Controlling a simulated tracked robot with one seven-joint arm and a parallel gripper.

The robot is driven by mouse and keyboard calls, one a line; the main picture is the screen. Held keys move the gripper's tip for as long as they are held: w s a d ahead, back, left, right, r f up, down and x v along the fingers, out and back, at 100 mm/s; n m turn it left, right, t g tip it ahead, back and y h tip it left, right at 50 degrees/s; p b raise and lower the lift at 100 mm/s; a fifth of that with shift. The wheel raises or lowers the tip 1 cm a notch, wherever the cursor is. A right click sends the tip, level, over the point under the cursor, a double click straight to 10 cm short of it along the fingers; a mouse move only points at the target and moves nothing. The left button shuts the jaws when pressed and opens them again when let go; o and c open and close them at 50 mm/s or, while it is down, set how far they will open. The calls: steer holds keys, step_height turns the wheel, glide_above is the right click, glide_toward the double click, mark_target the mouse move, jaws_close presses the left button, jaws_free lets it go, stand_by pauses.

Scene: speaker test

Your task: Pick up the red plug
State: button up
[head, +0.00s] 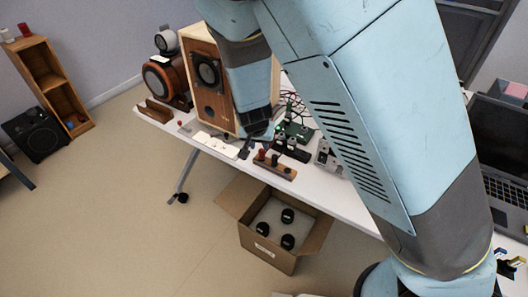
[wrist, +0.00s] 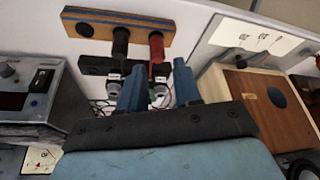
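The red plug (wrist: 157,46) stands in a wooden strip with a dark stripe (wrist: 95,22), beside a black plug (wrist: 120,44). In the head view the red plug (head: 261,155) is at the left part of the strip (head: 287,174), near the table's front edge. My gripper (wrist: 158,66) is open, its two blue fingers apart. In the wrist view the red plug shows between and beyond the fingertips; I cannot tell how far off it is. In the head view my gripper (head: 256,143) is just behind the strip, its fingers partly hard to make out.
A black terminal block (wrist: 97,67) with silver connectors lies close to the strip. A wooden speaker (head: 207,91) stands beside my gripper, with a white card (head: 216,144) in front. A green circuit board (head: 296,131) and wires are behind. An open cardboard box (head: 267,250) is on the floor.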

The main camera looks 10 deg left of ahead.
mark_target(262, 150)
steer(key=shift+d+x, duration=0.2)
steer(key=shift+x, duration=2.6)
steer(key=shift+a, duration=0.1)
jaws_close()
